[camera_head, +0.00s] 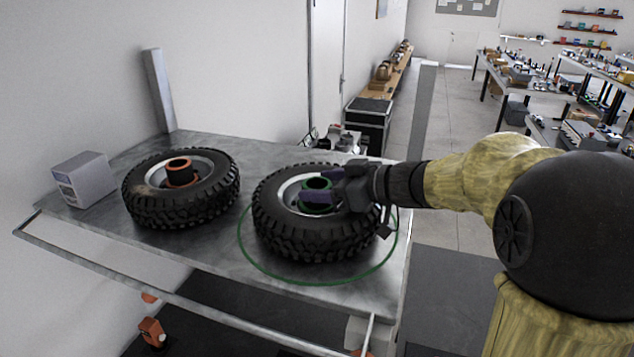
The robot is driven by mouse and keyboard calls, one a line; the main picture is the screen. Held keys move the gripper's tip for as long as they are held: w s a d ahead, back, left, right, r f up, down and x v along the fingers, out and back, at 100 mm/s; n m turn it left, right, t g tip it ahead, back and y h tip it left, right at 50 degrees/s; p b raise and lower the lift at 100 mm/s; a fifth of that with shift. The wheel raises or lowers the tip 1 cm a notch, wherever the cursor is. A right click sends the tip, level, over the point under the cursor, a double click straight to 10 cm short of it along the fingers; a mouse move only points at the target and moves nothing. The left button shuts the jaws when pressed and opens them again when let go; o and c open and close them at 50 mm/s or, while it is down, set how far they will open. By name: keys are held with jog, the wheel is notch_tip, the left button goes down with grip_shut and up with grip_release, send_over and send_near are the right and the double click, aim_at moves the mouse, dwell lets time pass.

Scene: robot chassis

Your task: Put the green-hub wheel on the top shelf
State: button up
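The green-hub wheel (312,232), a black knobbly tyre with a pale rim and a green hub (317,183), lies flat on the right part of a grey metal surface (215,255). A thin green ring (265,272) surrounds it on that surface. My gripper (318,187) reaches in from the right, with its dark fingers apart on either side of the hub. I cannot tell whether they press on it. Part of the rim is hidden behind my gripper. I cannot make out which surface is the top shelf.
An orange-hub wheel (180,206) lies to the left, with a small grey box (84,180) beside it. A metal post (158,92) rises at the back left corner near the wall. A black case (368,124) stands behind. Open floor (445,225) lies to the right.

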jog(key=shift+r, duration=0.1)
jog(key=b+v, duration=0.3)
jog(key=v, duration=0.9)
jog(key=shift+b, duration=0.3)
